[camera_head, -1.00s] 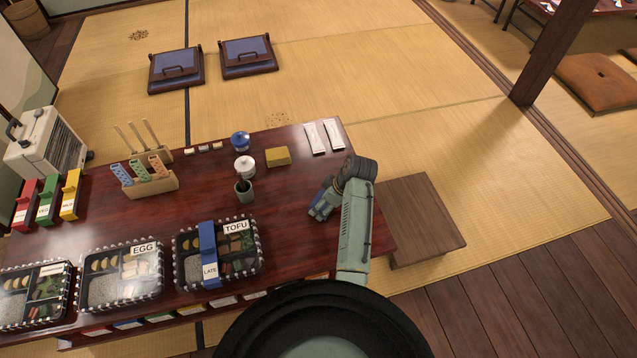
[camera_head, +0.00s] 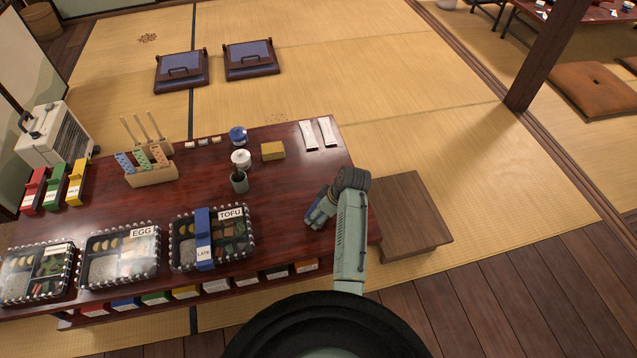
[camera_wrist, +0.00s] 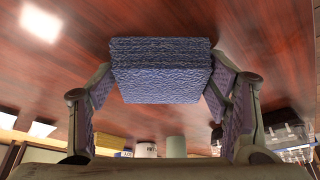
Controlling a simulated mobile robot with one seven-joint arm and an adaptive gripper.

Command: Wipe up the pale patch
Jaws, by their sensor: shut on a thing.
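My gripper (camera_head: 320,212) is low over the right end of the dark red table (camera_head: 290,190). In the wrist view my gripper (camera_wrist: 162,82) is shut on a folded blue textured cloth (camera_wrist: 160,70), with a finger on each side of it. The cloth is at or close above the tabletop; I cannot tell if it touches. I cannot make out a pale patch on the table in the head view; my gripper and arm hide part of the surface. In the wrist view a bright whitish square shows on the wood at upper left, which looks like a reflection.
A yellow block (camera_head: 273,150), two white packets (camera_head: 327,131), a dark cup (camera_head: 239,182) and a white pot (camera_head: 241,160) stand behind and left of my gripper. Bento boxes (camera_head: 122,257) line the front edge. A low wooden bench (camera_head: 412,215) adjoins the right end.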

